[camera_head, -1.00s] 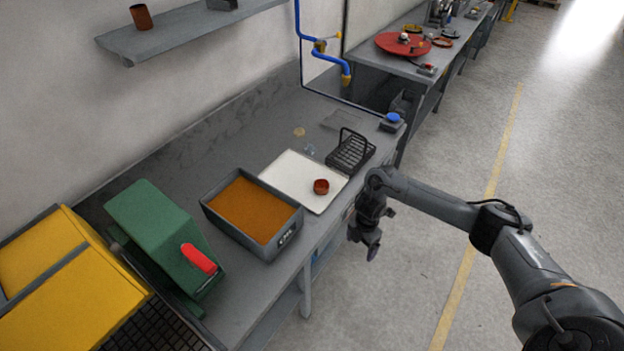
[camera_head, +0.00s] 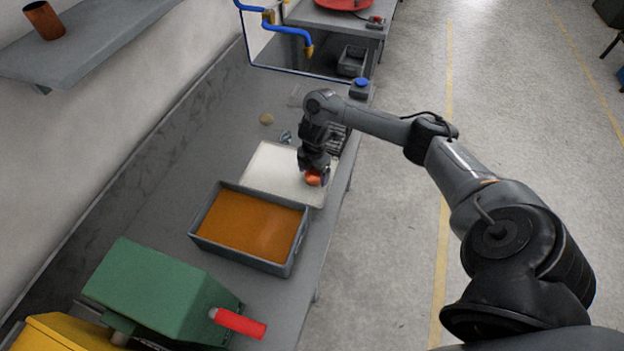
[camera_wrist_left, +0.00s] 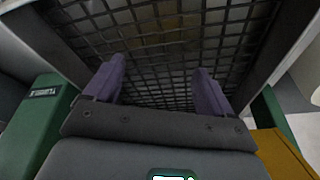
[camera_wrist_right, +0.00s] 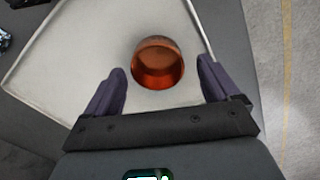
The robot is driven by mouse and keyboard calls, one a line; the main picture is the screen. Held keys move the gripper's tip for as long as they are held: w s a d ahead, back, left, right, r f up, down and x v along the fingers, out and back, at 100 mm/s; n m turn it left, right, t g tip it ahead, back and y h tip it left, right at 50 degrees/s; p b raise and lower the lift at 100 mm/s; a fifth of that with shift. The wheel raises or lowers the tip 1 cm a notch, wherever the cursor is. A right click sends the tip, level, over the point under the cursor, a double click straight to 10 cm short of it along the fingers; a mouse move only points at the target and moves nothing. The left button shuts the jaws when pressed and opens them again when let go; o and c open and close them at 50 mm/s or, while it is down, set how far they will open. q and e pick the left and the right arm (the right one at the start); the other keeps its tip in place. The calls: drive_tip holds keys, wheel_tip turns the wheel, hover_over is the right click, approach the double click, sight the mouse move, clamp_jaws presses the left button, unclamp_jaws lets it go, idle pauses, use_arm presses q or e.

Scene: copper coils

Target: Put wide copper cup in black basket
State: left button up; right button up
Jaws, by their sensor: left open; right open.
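The copper cup (camera_head: 314,179) stands on the white board (camera_head: 262,170), partly covered by my right gripper in the head view. In the right wrist view the cup (camera_wrist_right: 159,64) is short, round and shiny, just ahead of and between the fingertips. My right gripper (camera_wrist_right: 163,82) is open and I see no finger touching the cup. The black basket (camera_head: 338,138) is behind the right gripper and mostly hidden in the head view. My left gripper (camera_wrist_left: 158,75) is open and empty in front of a dark wire grid; it is out of the head view.
A grey bin of orange-brown material (camera_head: 209,243) stands nearer than the board. A green machine with a red handle (camera_head: 150,290) is at the front left. A button box (camera_head: 359,88) and blue pipe (camera_head: 290,32) are beyond.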

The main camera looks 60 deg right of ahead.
drive_tip(key=shift+w+f, duration=0.1)
drive_tip(key=shift+f, duration=0.7)
drive_tip(key=shift+c, duration=0.2)
drive_tip(key=c, duration=1.1)
drive_tip(key=shift+r, duration=0.1)
